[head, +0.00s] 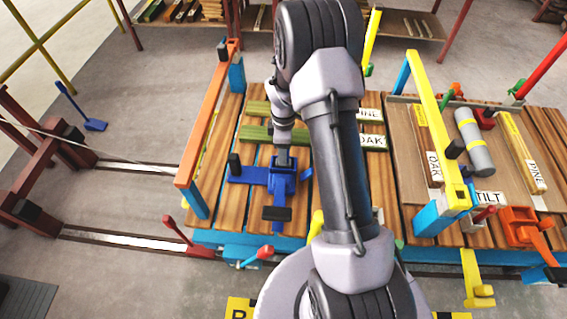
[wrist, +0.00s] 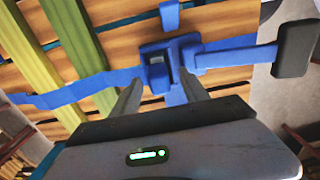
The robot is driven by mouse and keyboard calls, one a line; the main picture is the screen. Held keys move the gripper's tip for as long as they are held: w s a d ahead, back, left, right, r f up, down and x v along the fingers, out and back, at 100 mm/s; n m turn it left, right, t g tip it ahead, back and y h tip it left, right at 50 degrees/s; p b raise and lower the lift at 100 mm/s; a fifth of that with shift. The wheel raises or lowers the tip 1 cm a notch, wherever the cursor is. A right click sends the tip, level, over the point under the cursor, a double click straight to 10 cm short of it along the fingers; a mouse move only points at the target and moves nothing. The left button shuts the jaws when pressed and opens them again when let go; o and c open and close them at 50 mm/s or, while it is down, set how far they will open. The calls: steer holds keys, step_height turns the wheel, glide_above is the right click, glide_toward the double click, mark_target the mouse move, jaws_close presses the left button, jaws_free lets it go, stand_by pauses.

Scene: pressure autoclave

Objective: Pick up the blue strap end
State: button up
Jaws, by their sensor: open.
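My gripper (wrist: 160,90) is open, its two fingers pointing at a blue buckle (wrist: 160,68). In the head view, the blue buckle (head: 283,181) lies just below my gripper (head: 283,157). A blue strap (wrist: 75,90) runs left from the buckle across the green boards in the wrist view. A blue arm with a dark pad (wrist: 295,48) reaches right from it; the pad (head: 277,213) also shows in the head view. I cannot tell which piece is the strap end.
The buckle is on a slatted wooden deck (head: 228,120) with green boards (head: 258,135). An orange rail (head: 207,115) stands at its left. A yellow post (head: 437,125), a grey cylinder (head: 474,140) and labelled boards are right of my arm.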

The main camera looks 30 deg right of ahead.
steer(key=shift+f, duration=0.35)
steer(key=shift+r, duration=0.15)
steer(key=shift+c, duration=1.1)
jaws_close()
